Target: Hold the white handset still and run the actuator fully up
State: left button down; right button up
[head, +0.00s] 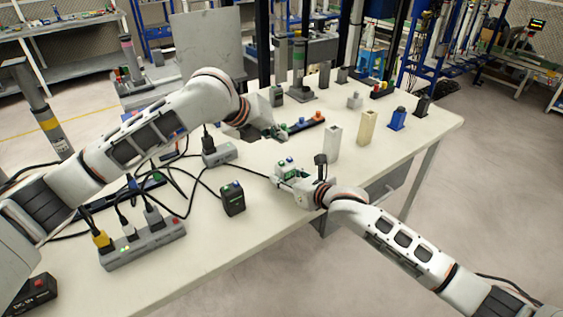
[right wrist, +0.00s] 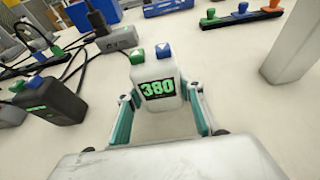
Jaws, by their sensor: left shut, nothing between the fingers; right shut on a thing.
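The white handset (right wrist: 157,88) stands between the teal-lined fingers of my right gripper (right wrist: 161,108), which is shut on it. Its screen reads 380 in green, with a green button and a blue button on top. In the head view the handset (head: 288,168) is near the table's middle. My left gripper (head: 274,133) is shut and empty, farther back, beside the green-button end of a dark button strip (head: 306,125). Whether it touches the strip cannot be told. A grey column (head: 299,62) stands on a base at the back; I cannot tell whether it is the actuator.
A dark handset (head: 233,199) stands left of the white one. A power strip (head: 143,246) with plugs and loose black cables fills the table's left side. White (head: 333,142) and cream (head: 367,127) blocks and a blue block (head: 397,119) stand to the right.

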jog(key=o, duration=1.2)
jog(key=shift+o, duration=0.2)
